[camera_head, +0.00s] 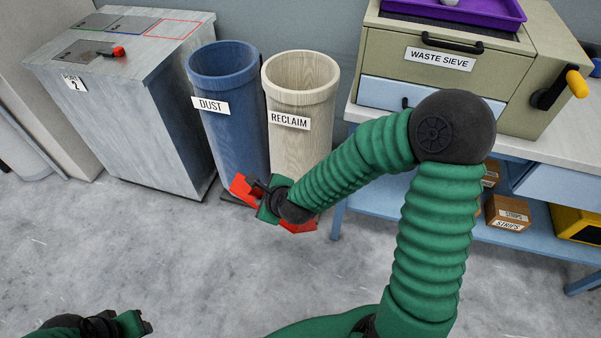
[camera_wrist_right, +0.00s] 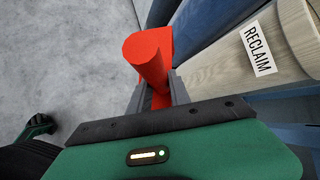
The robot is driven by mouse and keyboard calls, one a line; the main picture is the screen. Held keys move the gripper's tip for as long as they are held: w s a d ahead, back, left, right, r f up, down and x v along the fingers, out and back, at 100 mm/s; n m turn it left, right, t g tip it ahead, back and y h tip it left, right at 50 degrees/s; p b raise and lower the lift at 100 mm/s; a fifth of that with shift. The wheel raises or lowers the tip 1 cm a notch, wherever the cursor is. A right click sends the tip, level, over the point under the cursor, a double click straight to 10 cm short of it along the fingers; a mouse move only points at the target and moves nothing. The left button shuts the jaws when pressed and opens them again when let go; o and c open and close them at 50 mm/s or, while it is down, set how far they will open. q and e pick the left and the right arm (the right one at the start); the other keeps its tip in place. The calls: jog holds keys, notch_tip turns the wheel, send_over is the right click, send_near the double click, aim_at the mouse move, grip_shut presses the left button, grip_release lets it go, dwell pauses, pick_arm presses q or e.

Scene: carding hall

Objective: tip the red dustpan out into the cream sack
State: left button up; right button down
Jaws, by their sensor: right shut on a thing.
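The red dustpan (camera_head: 241,187) is held in my right gripper (camera_head: 268,197), low in front of the two tall containers. The gripper hides its middle. In the right wrist view the dustpan (camera_wrist_right: 150,55) sits between the closed fingers (camera_wrist_right: 158,92); I cannot tell whether anything lies in it. The cream sack (camera_head: 302,148), labelled RECLAIM, stands upright behind the gripper with its round mouth open on top, well above the dustpan. It also shows at the right of the wrist view (camera_wrist_right: 215,78). My left gripper (camera_head: 145,322) is at the lower left; its jaws are unclear.
A blue DUST container (camera_head: 235,140) stands against the cream one's left. A grey cabinet (camera_head: 140,130) with a red-handled lid is further left. At right, a bench (camera_head: 345,125) carries the WASTE SIEVE box (camera_head: 400,50). The floor (camera_head: 130,250) in front is clear.

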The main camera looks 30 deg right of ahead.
jog(key=shift+r, duration=0.1)
dwell(0.4)
jog(key=shift+a+r+h, duration=0.15)
jog(key=shift+r+h, duration=0.1)
jog(key=shift+h, duration=0.05)
notch_tip(320, 180, up, 6)
jog(key=n+t+h+b, duration=0.2)
jog(key=h+b, duration=0.1)
jog(key=n+t+h+b, duration=0.2)
jog(key=h+b, duration=0.1)
jog(key=shift+f+b, duration=0.1)
jog(key=shift+b, duration=0.3)
jog(key=shift+r+t+h+b, duration=0.3)
jog(key=shift+r+t, duration=0.1)
jog(key=shift+r+n, duration=0.3)
jog(key=shift+r, duration=0.15)
